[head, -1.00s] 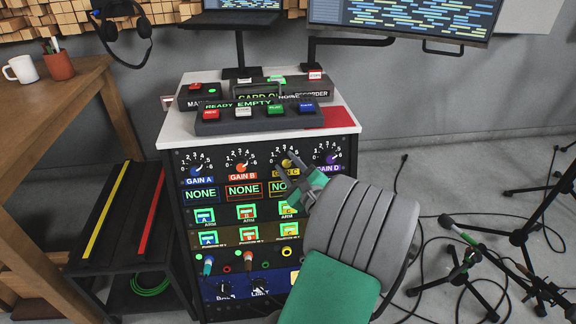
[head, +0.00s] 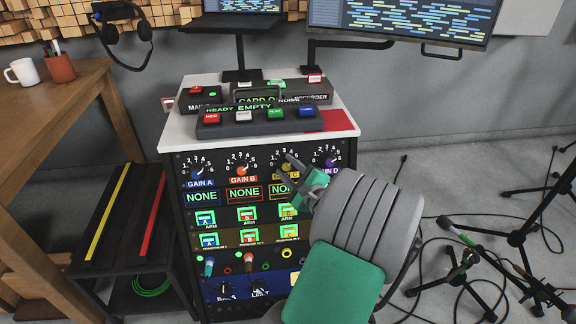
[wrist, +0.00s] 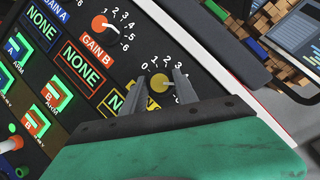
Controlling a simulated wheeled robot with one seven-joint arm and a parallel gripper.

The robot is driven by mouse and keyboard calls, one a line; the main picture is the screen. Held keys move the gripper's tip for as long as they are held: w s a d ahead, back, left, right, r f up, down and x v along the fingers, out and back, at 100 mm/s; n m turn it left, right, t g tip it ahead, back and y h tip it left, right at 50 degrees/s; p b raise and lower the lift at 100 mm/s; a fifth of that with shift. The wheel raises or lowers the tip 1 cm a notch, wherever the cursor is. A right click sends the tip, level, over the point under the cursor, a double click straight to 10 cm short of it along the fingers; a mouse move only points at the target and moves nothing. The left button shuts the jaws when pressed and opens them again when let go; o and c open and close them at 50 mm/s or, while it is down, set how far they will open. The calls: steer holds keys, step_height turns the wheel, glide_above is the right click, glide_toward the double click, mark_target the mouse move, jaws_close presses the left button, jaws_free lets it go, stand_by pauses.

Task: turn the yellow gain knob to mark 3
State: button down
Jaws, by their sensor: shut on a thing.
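The yellow gain knob (wrist: 159,84) is on the front panel of the rack, on the GAIN C dial. In the wrist view it sits between the two grey fingers of my gripper (wrist: 160,78), which is shut on it. White dial numbers show just beyond the fingertips; the knob's pointer is too small to read. In the head view the fingers and my green and grey wrist partly cover the yellow knob (head: 286,167) and its label.
The orange GAIN B knob (head: 241,171) and purple GAIN D knob (head: 330,161) flank the dial. NONE displays and lit ARM buttons are below. A grey button box (head: 258,122) stands on the rack top. Microphone stands (head: 520,236) and cables are at right.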

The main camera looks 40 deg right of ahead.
steer(key=n+p, duration=0.2)
steer(key=n+g+y+p, duration=0.1)
steer(key=n+p, duration=0.1)
steer(key=shift+r+n+y, duration=0.3)
steer(key=shift+r+n, duration=0.1)
steer(key=n+g+p, duration=0.2)
steer(key=n+p, duration=0.1)
steer(key=shift+f+n+y, duration=0.1)
steer(key=shift+n+y, duration=0.3)
steer(key=shift+f+n+p, duration=0.1)
steer(key=shift+n+p, duration=0.35)
steer(key=shift+n, duration=0.05)
steer(key=shift+g, duration=0.3)
steer(key=c, duration=0.9)
jaws_free()
steer(key=shift+c, duration=0.2)
